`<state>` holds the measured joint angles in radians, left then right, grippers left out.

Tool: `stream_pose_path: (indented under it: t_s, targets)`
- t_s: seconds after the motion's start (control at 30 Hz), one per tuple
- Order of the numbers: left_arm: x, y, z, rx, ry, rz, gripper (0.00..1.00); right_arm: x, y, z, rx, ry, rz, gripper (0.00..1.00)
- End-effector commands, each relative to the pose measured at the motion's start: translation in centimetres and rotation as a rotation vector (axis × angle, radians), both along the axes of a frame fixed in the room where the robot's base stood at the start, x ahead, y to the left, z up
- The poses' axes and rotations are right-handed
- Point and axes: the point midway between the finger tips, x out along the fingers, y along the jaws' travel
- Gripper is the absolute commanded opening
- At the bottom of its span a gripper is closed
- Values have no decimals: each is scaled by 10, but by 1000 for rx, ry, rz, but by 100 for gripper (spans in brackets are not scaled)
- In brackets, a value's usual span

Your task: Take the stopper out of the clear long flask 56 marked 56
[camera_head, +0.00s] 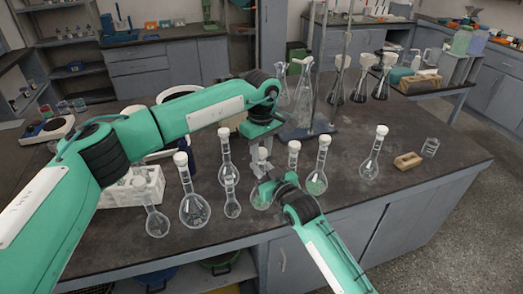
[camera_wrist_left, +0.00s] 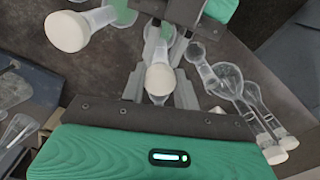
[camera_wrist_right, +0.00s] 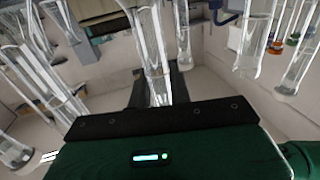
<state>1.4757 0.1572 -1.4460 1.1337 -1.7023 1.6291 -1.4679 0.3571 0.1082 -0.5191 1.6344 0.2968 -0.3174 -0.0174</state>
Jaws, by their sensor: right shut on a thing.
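A clear long-necked flask (camera_head: 261,197) with a round body stands among the flasks near the front of the bench. My right gripper (camera_head: 268,186) is shut on its neck, which shows between the fingers in the right wrist view (camera_wrist_right: 153,50). Its pale stopper (camera_wrist_left: 160,79) lies between the fingers of my left gripper (camera_wrist_left: 160,88) in the left wrist view. The left gripper is open around the stopper, from above. In the head view the left fingers (camera_head: 260,158) partly hide the stopper. I cannot read the mark 56.
Stoppered flasks stand close by: a large one (camera_head: 195,208) and a small one (camera_head: 232,205) at left, another (camera_head: 317,182) at right. A white rack (camera_head: 128,193) is at left. A stand with glassware (camera_head: 303,133) is behind. Bench at right is clearer, with a wooden block (camera_head: 408,160).

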Motion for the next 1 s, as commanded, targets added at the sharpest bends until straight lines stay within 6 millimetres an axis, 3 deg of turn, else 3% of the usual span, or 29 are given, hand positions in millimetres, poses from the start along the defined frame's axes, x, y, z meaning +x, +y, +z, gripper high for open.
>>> stream_pose_path:
  t_s: [0.27, 1.0]
  targets:
    - [0, 0, 0, 1, -1, 119, 3, 0, 0, 0, 0, 0, 0, 0]
    - [0, 0, 2, 0, 0, 1321, 3, 0, 0, 0, 0, 0, 0, 0]
